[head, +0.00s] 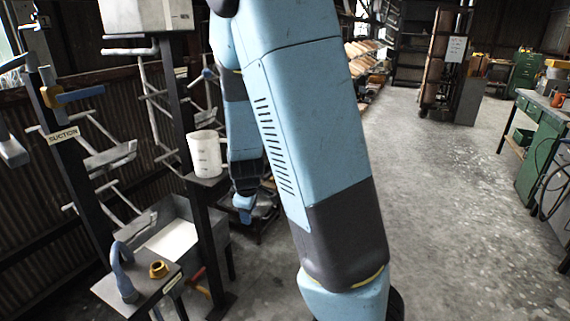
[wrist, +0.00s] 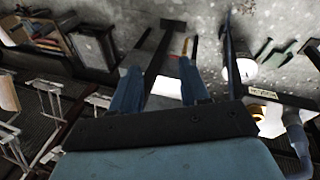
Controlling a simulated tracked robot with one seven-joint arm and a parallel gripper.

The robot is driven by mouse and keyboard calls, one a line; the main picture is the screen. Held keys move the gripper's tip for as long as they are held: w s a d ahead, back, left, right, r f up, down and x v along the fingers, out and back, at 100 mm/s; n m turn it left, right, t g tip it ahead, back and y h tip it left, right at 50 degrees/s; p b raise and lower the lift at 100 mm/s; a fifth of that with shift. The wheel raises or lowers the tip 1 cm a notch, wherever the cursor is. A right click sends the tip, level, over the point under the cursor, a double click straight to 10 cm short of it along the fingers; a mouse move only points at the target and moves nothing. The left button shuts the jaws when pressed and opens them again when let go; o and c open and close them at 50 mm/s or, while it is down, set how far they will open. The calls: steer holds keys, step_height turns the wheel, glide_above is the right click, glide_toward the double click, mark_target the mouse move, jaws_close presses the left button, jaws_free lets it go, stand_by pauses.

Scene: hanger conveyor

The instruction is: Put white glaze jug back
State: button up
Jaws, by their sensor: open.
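The white jug (head: 205,153) stands upright on a small dark shelf (head: 207,181) fixed to a black post, left of my arm in the head view. In the wrist view a white round shape beside a dark post, probably the jug (wrist: 242,70), lies right of my fingers. My gripper (head: 243,203) hangs down to the right of the jug and lower than it, apart from it. In the wrist view my gripper (wrist: 157,72) has its two blue fingers spread, with nothing between them. The jug's handle cannot be made out.
A post with a SUCTION sign (head: 63,135) and hanging racks stands at the left. A low stand (head: 140,290) carries a grey-blue hooked pipe (head: 122,272) and a brass fitting (head: 158,269). A grey basin (head: 172,240) is behind. The floor to the right is open, up to a green workbench (head: 540,150).

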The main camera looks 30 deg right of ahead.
steer(key=s+r+m+t+y, duration=0.1)
steer(key=s+r+m, duration=0.9)
steer(key=s+r, duration=1.2)
step_height(320, 180, up, 4)
steer(key=shift+s+d+f+t, duration=0.1)
steer(key=shift+s+d+t, duration=0.1)
steer(key=shift+t, duration=0.4)
steer(key=shift+c, duration=0.3)
